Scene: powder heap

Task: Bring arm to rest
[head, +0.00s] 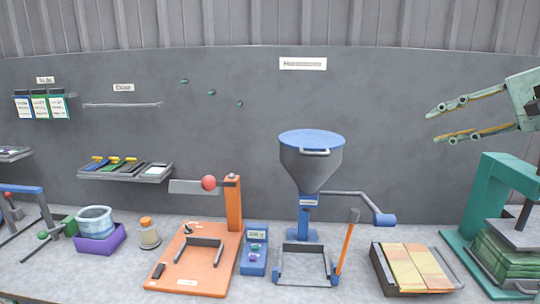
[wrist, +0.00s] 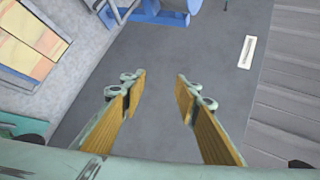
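My gripper (head: 468,117) is at the upper right of the head view, raised in front of the grey wall panel and above the green press (head: 497,190). Its two pale green fingers point left and are spread apart with nothing between them. In the wrist view my gripper (wrist: 153,92) also shows open, with yellow-brown inner pads and only the grey wall behind the gap.
A blue-lidded hopper (head: 311,165) stands mid-bench, its side arm reaching right. A tray of yellow-orange slabs (head: 376,268) lies below my gripper. An orange fixture (head: 233,215), a blue meter (head: 254,262) and a purple bin (head: 100,242) stand left. The air around my gripper looks clear.

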